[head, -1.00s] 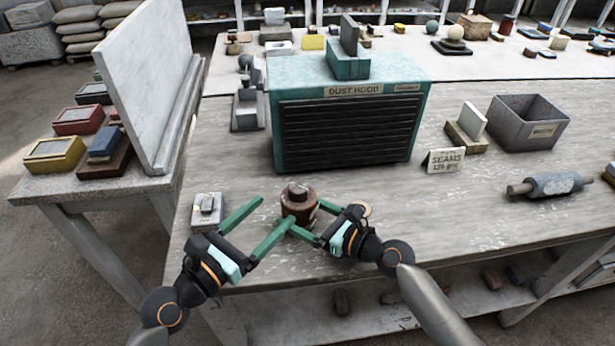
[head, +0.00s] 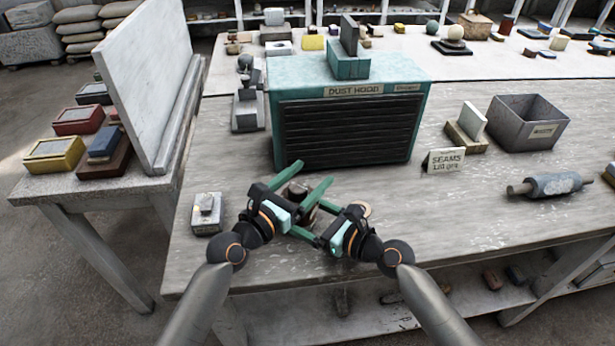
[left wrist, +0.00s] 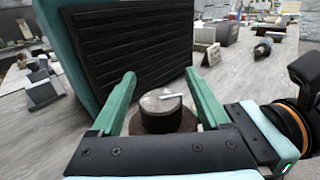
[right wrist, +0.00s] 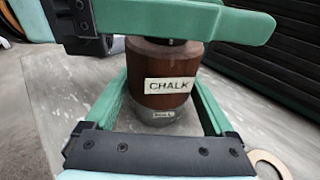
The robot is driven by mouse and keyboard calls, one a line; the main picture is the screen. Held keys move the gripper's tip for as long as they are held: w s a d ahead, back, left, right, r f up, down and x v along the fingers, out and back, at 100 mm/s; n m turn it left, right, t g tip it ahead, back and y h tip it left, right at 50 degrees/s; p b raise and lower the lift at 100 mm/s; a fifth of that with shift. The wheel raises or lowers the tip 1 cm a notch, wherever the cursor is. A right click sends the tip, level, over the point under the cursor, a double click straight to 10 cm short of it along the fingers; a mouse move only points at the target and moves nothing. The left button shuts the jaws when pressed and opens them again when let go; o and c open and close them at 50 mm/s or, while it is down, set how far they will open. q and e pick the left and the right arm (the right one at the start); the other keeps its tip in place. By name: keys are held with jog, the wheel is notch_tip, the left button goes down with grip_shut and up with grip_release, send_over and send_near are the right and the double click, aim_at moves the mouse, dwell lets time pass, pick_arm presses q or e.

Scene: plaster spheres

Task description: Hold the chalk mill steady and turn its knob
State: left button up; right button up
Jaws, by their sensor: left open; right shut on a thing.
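The chalk mill is a brown cylinder with a CHALK label, and its body (right wrist: 166,84) stands upright on the table in the right wrist view. My right gripper (right wrist: 158,82) is shut on the mill's body, one green finger on each side. The mill's grey round knob (left wrist: 161,110), with a pale mark on top, shows in the left wrist view. My left gripper (head: 306,180) is open above the mill, its green fingers (left wrist: 161,88) apart on either side of the knob. In the head view the left gripper hides most of the mill.
The teal dust hood (head: 345,125) stands just behind the mill. A small block on a pale base (head: 206,213) lies to the left. A SEAMS card (head: 444,160), a grey bin (head: 526,124) and a roller (head: 552,185) are to the right. Table between is clear.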

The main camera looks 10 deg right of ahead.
pick_arm(q)
grip_shut()
dwell(0.7)
